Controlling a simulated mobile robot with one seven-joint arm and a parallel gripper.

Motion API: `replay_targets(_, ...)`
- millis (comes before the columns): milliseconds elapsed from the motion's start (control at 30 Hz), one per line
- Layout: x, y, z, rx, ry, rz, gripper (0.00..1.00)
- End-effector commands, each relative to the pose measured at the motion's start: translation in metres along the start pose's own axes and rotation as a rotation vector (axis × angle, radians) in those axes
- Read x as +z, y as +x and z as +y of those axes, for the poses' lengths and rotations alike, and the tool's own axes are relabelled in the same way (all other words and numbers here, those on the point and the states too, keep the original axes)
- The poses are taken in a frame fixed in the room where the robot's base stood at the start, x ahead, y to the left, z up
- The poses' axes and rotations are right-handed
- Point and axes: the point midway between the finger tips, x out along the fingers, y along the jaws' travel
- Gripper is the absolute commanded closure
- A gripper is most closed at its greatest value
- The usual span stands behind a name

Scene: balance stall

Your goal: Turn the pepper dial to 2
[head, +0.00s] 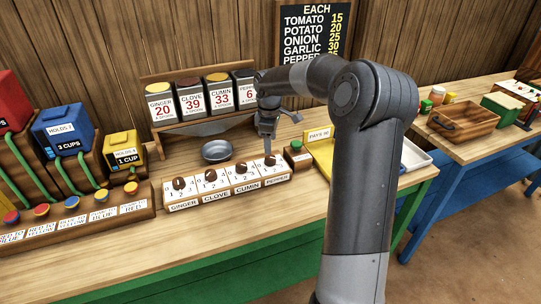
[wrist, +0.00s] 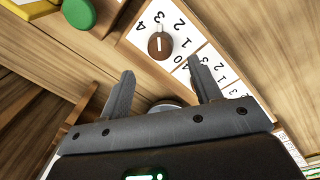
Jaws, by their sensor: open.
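The pepper dial (head: 270,161) is the rightmost brown knob on the white dial panel, above the label PEPPER. In the wrist view the dial (wrist: 160,46) has a white line, with numbers 0 to 4 around it. The line runs roughly toward the 3 side; which end is the pointer I cannot tell for sure. My gripper (head: 267,148) hangs just above the pepper dial in the head view. In the wrist view my gripper (wrist: 159,73) is open and empty, its fingers apart with the knob a little beyond the tips, between their lines.
The ginger (head: 179,184), clove (head: 210,176) and cumin (head: 241,168) dials stand in a row to the left. A green button (head: 296,145) on a wooden block is close on the right. A metal bowl (head: 217,151) sits behind the panel, below the labelled spice bins.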

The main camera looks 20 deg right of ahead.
Motion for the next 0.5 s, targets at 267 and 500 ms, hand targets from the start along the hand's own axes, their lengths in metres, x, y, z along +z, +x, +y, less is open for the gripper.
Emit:
replay_targets(267,0.0,0.051,-0.001,-0.003,0.0,0.0,0.42)
replay_targets(500,0.0,0.069,-0.001,0.0,0.0,0.0,0.42)
